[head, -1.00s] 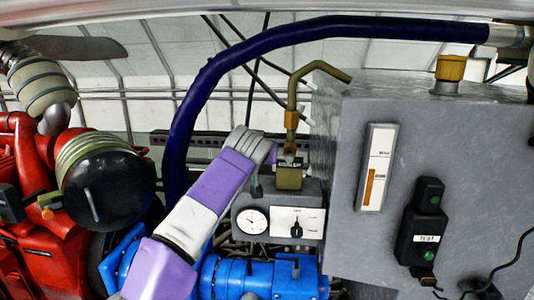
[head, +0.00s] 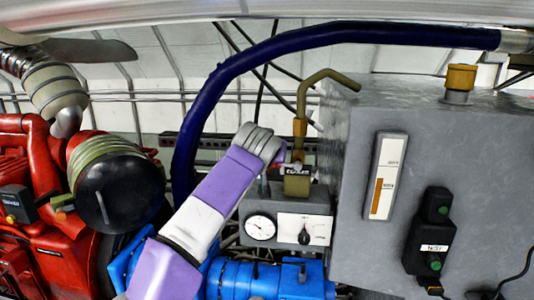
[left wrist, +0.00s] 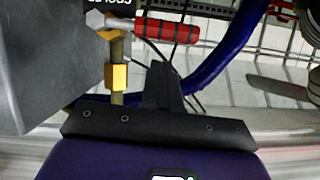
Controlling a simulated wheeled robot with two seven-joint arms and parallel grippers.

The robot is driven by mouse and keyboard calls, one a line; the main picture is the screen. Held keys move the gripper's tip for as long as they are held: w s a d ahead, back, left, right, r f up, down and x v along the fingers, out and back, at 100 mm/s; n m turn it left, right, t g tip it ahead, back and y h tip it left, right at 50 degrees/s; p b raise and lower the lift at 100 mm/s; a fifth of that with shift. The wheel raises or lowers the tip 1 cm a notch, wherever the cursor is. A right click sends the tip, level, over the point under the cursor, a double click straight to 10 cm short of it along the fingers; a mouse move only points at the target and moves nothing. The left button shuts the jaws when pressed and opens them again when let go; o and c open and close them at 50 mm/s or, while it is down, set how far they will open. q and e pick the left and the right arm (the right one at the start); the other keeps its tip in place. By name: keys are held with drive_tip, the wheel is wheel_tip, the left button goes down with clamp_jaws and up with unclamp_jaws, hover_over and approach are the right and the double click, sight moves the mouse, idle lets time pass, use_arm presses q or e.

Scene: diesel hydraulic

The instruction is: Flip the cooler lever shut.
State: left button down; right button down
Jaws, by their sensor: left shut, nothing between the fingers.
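The cooler valve (head: 297,184) is a brass body with a dark COOLER label, on the grey housing at the end of the thin brass pipe. Its lever has a red grip (left wrist: 172,30), which sticks out to the right of a silver nut in the left wrist view. In the head view only a trace of red shows beside the valve; my arm hides the rest. My left gripper (left wrist: 162,72) is shut and empty, its dark fingers just below the red grip in the wrist picture. I cannot tell whether they touch it. My right gripper is not in view.
A grey cabinet (head: 440,130) stands close on the right. A thick blue hose (head: 270,55) arches behind the valve. A gauge (head: 260,227) and a dial panel (head: 305,229) sit below the valve. A blue motor (head: 255,280) and red machinery (head: 40,215) lie lower down and left.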

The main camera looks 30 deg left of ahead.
use_arm(q)
drive_tip(key=b+v, duration=0.2)
drive_tip(key=v, duration=0.8)
drive_tip(key=shift+s+r+b, duration=0.15)
drive_tip(key=shift+r+b, duration=0.15)
